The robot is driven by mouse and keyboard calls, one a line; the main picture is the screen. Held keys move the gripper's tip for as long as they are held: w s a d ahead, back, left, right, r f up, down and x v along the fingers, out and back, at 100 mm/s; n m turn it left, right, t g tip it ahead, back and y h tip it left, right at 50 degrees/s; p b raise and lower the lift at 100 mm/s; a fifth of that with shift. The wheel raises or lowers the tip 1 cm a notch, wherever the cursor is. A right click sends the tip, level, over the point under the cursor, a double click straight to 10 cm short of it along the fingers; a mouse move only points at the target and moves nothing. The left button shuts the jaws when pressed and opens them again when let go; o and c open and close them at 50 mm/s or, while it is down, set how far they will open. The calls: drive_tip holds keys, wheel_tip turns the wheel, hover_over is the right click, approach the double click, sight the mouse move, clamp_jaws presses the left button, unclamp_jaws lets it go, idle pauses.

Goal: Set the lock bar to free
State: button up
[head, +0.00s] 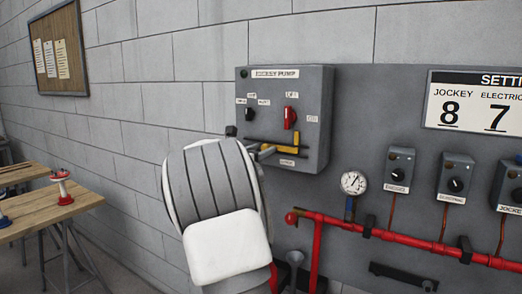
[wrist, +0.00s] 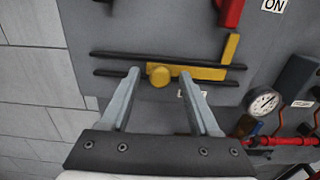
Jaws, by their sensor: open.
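The lock bar is a yellow sliding bar (head: 285,149) low on the grey jockey pump box (head: 315,100), with an upturned piece at its right end. In the wrist view the bar (wrist: 210,73) lies between two dark horizontal rails and has a round yellow knob (wrist: 160,76) near its left end. My gripper (wrist: 159,75) is open, with one fingertip on each side of the knob; whether either touches it I cannot tell. In the head view my gripper (head: 263,152) is at the bar's left end, and my wrist hides part of the scene below.
Above the bar are a red switch handle (head: 290,117) and a black selector (head: 248,114). A pressure gauge (head: 353,183) and a red pipe (head: 400,237) are below and right of the box. A wooden table (head: 80,195) stands at the left.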

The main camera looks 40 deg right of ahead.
clamp_jaws()
idle(1.4)
